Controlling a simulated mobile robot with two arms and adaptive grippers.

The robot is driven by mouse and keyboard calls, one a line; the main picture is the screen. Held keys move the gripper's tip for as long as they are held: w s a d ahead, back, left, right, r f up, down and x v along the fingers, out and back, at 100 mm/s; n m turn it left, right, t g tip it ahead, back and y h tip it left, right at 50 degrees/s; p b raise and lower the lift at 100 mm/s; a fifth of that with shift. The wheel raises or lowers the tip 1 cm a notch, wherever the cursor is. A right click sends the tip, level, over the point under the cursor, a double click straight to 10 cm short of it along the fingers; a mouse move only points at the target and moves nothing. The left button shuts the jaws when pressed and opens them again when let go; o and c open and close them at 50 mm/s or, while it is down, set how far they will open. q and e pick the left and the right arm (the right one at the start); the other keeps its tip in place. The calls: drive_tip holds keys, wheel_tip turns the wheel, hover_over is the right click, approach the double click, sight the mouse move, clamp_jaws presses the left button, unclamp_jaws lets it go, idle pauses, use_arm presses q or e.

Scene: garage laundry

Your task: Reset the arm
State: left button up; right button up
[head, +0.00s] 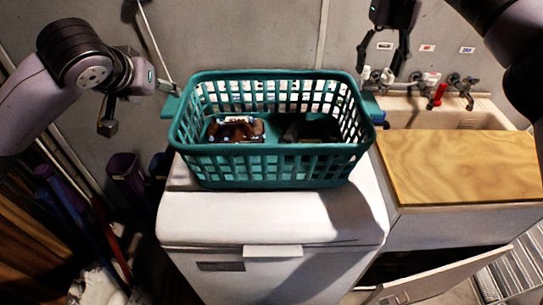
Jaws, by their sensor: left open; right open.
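My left gripper (125,105) is at the left, in front of the grey wall and to the left of the basket. It is open and nothing shows in it; its far finger is hard to make out. My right gripper (384,62) hangs at the upper right with its fingers apart and pointing down. It is empty, above and behind the basket's right end, near the taps. Neither gripper visibly touches the basket.
A teal basket (270,178) holding brown and dark items stands on a white top-loading washer (270,220). To the right are a wooden board (455,165), a sink (455,120) and taps (460,88). A cabinet door (440,280) hangs open below. Long-handled tools (65,215) stand at left.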

drive_tip(key=shift+r, duration=0.5)
